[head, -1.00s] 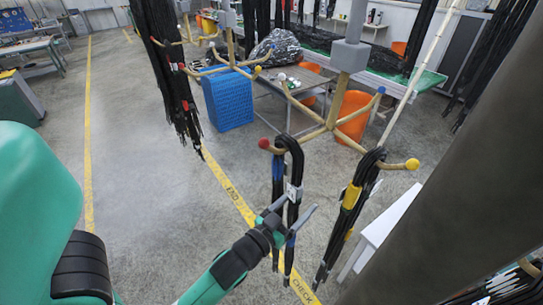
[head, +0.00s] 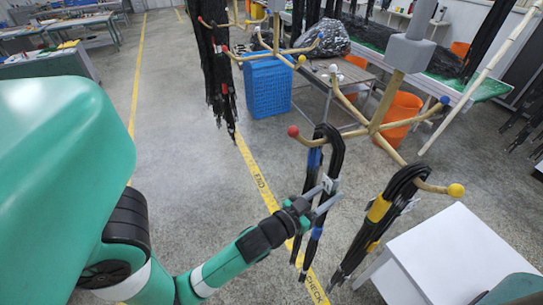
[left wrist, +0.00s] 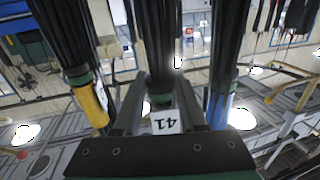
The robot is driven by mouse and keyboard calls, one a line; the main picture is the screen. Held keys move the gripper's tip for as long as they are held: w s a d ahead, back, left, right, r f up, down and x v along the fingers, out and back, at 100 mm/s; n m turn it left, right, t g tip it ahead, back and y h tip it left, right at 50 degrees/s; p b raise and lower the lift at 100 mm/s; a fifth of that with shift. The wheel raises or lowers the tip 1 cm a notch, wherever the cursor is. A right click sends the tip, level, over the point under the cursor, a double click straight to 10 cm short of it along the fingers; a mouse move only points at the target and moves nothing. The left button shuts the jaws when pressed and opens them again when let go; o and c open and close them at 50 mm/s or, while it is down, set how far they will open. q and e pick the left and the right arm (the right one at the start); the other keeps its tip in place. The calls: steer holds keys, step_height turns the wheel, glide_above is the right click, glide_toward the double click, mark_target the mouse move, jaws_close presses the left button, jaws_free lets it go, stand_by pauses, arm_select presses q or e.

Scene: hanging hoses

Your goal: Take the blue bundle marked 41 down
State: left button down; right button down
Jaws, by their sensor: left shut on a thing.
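The blue bundle marked 41 (head: 334,160) is a loop of black hose with blue bands, hung over a wooden arm of the rack with a red ball tip. My left gripper (head: 326,197) is shut on its hanging strands, below the hook. In the left wrist view a white tag reading 41 (left wrist: 165,122), upside down, sits between the fingers, with black hose running up behind it. A blue band (left wrist: 220,110) shows just right of the fingers. The bundle still hangs on its arm. My right gripper is not in view.
A yellow-banded bundle (head: 379,208) hangs close by on the right, on an arm with a yellow ball tip. A white table (head: 462,255) stands at the lower right. Black hoses (head: 214,65) hang at the back left. Open floor lies to the left.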

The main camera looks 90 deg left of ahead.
arm_select(q)
steer(key=shift+w+d+r, duration=0.1)
steer(key=shift+d+r, duration=0.05)
steer(key=shift+r, duration=0.1)
steer(key=shift+w+r, duration=0.1)
steer(key=shift+r, duration=0.05)
